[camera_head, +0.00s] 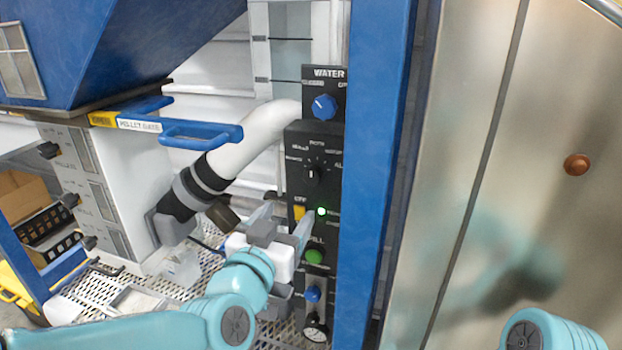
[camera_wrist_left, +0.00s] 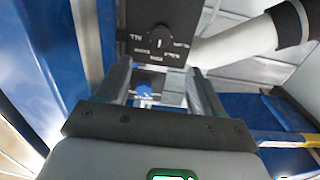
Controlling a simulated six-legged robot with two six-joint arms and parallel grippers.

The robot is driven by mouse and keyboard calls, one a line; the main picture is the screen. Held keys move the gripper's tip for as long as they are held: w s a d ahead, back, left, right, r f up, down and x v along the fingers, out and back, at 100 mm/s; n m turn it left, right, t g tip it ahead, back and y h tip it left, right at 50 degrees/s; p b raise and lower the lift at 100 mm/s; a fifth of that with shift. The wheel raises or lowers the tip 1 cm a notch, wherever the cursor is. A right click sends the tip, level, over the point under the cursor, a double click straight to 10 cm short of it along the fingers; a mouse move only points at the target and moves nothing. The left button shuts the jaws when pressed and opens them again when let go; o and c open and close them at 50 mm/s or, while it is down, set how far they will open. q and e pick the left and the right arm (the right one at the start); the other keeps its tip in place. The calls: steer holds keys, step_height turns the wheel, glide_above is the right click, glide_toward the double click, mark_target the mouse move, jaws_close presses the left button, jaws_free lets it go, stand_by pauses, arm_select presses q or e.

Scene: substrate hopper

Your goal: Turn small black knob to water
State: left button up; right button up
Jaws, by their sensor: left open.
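The small black knob (camera_head: 317,173) sits on the dark control panel (camera_head: 299,140), inside a ring of small white labels, below the blue WATER knob (camera_head: 324,107). I cannot read its setting surely. My left gripper (camera_head: 285,212) is open and empty, its fingers pointing up just below and left of the black knob, apart from it. In the left wrist view the picture is turned over: the black knob (camera_wrist_left: 160,38) lies beyond the fingertips, and the blue knob (camera_wrist_left: 144,90) shows between the fingers of my left gripper (camera_wrist_left: 158,68). My right gripper is out of view.
A green light (camera_head: 321,211), green button (camera_head: 314,256) and yellow tag (camera_head: 299,212) are lower on the panel. A blue post (camera_head: 370,150) stands right of it. A white pipe (camera_head: 240,148) and blue handle (camera_head: 205,133) are to the left.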

mark_target(311, 179)
arm_select(q)
steer(key=p+x, duration=0.3)
steer(key=x, duration=0.9)
steer(key=shift+w+p, duration=0.35)
steer(key=shift+p, duration=0.05)
steer(key=shift+d, duration=0.1)
steer(key=c, duration=1.1)
